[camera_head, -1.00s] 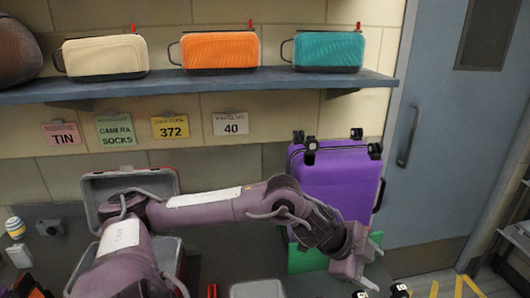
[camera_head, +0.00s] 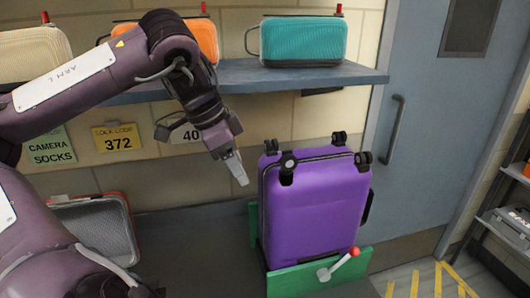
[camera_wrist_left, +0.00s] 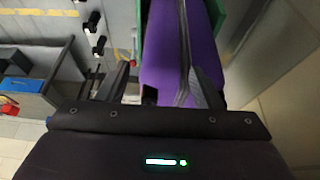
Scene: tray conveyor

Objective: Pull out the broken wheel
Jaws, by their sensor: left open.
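The purple suitcase (camera_head: 315,205) stands upside down in a green cradle (camera_head: 305,280), with its black wheels on top. The front left wheel (camera_head: 288,166) looks bulkier than the front right wheel (camera_head: 363,160). Two more wheels are the back left one (camera_head: 270,146) and the back right one (camera_head: 338,138). I cannot tell for sure which wheel is broken. My left gripper (camera_head: 236,166) is open and empty, pointing down just left of the wheels, apart from them. In the left wrist view the purple case (camera_wrist_left: 180,55) shows beyond the open fingers. My right gripper is out of view.
A lever with a red knob (camera_head: 354,252) sits at the cradle's front. Above is a shelf (camera_head: 290,75) with a teal case (camera_head: 303,40) and an orange case (camera_head: 205,38). An open grey case (camera_head: 95,228) lies at left. A blue door (camera_head: 430,120) is at right.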

